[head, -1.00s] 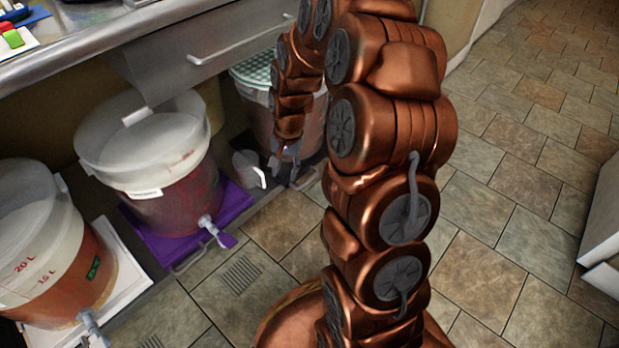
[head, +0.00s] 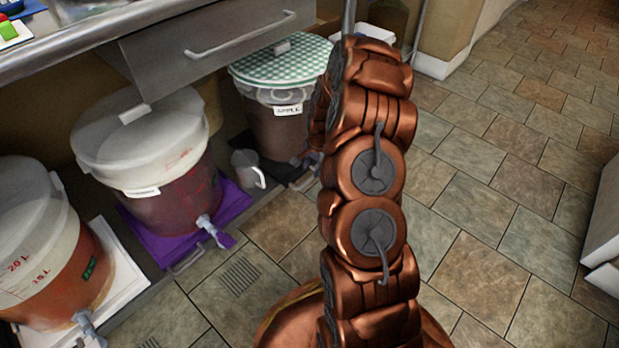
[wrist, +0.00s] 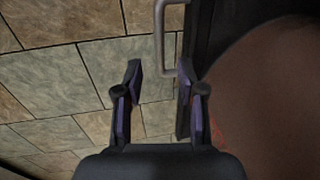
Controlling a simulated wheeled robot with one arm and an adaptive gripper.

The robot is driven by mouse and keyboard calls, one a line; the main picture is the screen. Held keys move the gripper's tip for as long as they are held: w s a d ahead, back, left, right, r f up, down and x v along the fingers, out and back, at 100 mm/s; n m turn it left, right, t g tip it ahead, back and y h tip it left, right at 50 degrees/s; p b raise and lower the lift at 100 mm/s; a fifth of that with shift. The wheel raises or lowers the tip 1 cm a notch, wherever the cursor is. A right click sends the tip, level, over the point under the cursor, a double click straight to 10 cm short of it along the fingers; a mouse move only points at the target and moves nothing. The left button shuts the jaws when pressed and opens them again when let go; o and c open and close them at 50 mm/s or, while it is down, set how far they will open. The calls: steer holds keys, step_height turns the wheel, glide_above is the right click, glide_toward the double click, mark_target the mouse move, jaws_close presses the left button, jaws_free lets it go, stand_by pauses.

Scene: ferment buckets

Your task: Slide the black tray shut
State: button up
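The black tray (head: 272,174) lies under the apple bucket (head: 280,125), which has a green checked lid. My arm hides part of the tray's right side in the head view. In the wrist view the tray's dark edge (wrist: 202,28) runs up the right side, with a grey bar handle (wrist: 161,40) on its left. My gripper (wrist: 160,75) is open and empty. The handle lies ahead of the gap between its fingers, and the right finger overlaps the tray edge. I cannot tell whether they touch. In the head view my arm mostly hides the gripper.
A red-filled bucket (head: 170,185) stands on a purple tray (head: 236,200), left of a white mug (head: 245,165). Another bucket (head: 45,270) stands on a white tray (head: 125,280). A metal drawer (head: 215,45) juts out above.

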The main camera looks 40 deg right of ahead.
mark_target(309, 179)
steer(key=f, duration=0.2)
steer(key=f+b, duration=0.1)
steer(key=w+f+b, duration=0.1)
steer(key=f, duration=0.1)
steer(key=shift+a+f, duration=0.15)
steer(key=shift+f, duration=0.2)
jaws_close()
steer(key=shift+r, duration=0.1)
